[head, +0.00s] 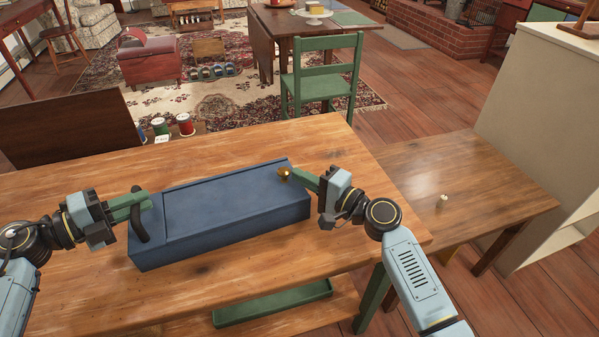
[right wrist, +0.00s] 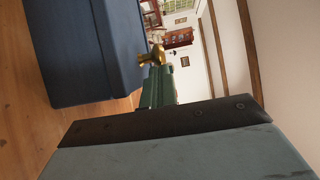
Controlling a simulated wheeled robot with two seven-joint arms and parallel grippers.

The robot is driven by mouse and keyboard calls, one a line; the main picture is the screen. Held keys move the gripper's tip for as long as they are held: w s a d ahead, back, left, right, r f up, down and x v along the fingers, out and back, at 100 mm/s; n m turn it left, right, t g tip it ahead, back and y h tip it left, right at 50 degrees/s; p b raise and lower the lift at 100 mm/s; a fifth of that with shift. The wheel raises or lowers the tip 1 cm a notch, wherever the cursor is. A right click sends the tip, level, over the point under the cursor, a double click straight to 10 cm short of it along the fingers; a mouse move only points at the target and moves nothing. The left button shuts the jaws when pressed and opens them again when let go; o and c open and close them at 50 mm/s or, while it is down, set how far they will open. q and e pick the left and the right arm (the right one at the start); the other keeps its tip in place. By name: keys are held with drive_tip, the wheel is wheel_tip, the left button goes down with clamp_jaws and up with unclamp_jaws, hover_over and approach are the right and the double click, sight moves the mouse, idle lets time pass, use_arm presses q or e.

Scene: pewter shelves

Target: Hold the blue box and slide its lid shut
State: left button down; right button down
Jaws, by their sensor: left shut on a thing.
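The long blue box (head: 225,226) lies on the wooden table. Its blue lid (head: 225,195) is a flat panel along the top, with a seam near the left end; I cannot tell how far it is open. A dark curved handle (head: 140,222) stands at the left end. My left gripper (head: 143,199) is shut on this handle. A gold knob (head: 285,173) is at the lid's right end and also shows in the right wrist view (right wrist: 153,57). My right gripper (head: 298,177) has its green fingertips at the knob; its finger gap is hidden.
The wooden table (head: 350,160) is clear around the box. A lower side table (head: 470,185) on the right carries a small pale item (head: 444,198). Several spools (head: 185,124) are beyond the back left edge. A green chair (head: 322,82) stands behind the table.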

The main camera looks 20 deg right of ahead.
use_arm(q)
drive_tip(key=shift+d, duration=0.15)
use_arm(e)
drive_tip(key=shift+a, duration=0.25)
use_arm(q)
drive_tip(key=shift+s, duration=0.1)
use_arm(e)
drive_tip(key=d, duration=0.4)
drive_tip(key=shift+s+d, duration=0.4)
drive_tip(key=v, duration=0.9)
drive_tip(key=shift+s+d, duration=0.1)
drive_tip(key=shift+s, duration=0.25)
use_arm(q)
drive_tip(key=c, duration=1.3)
unclamp_jaws()
drive_tip(key=shift+a, duration=0.2)
drive_tip(key=v, duration=1.2)
